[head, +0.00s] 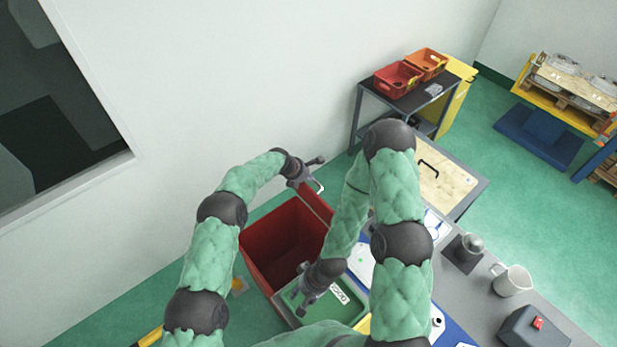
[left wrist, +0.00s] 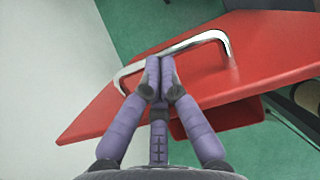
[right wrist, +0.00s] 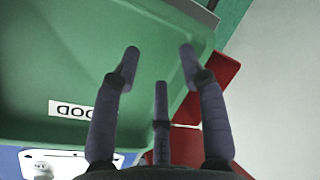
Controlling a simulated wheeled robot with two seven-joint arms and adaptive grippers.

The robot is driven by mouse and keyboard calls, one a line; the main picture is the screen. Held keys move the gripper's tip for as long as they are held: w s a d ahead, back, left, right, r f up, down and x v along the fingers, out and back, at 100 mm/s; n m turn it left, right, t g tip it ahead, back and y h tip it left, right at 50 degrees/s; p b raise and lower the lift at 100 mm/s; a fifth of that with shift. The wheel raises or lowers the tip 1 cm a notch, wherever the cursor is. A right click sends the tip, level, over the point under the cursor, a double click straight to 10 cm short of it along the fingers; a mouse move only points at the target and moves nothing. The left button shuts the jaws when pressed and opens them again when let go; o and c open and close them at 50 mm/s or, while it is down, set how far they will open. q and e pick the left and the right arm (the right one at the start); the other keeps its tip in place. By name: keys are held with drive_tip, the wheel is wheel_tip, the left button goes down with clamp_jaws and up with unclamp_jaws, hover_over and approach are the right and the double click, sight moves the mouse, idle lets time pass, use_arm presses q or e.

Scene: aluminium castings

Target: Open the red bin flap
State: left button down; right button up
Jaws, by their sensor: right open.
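The red bin (head: 285,240) stands left of the work table in the head view, its dark inside showing from above. Its red flap (head: 318,204) is raised, seen nearly edge-on at the bin's far right side. The flap fills much of the left wrist view (left wrist: 240,62), with a silver bar handle (left wrist: 205,38) on it. My left gripper (left wrist: 158,65) is at the handle, fingers together on the bar; it also shows in the head view (head: 315,176). My right gripper (right wrist: 160,58) is open and empty over a green tray, also in the head view (head: 302,305).
The green tray (right wrist: 60,60) carries a white label reading "GOOD" (head: 339,291). A jug (head: 511,281) and a box with a red button (head: 538,323) stand on the grey table. Red and orange crates (head: 398,79) sit on a stand. A wall rises behind the bin.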

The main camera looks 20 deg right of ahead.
use_arm(q)
drive_tip(key=shift+s+f, duration=0.25)
drive_tip(key=shift+f, duration=0.15)
drive_tip(key=shift+a+r, duration=0.4)
drive_tip(key=shift+r, duration=0.2)
drive_tip(key=v, duration=1.1)
drive_tip(key=shift+r, duration=0.2)
drive_tip(key=shift+w+d, duration=0.1)
drive_tip(key=shift+w, duration=0.05)
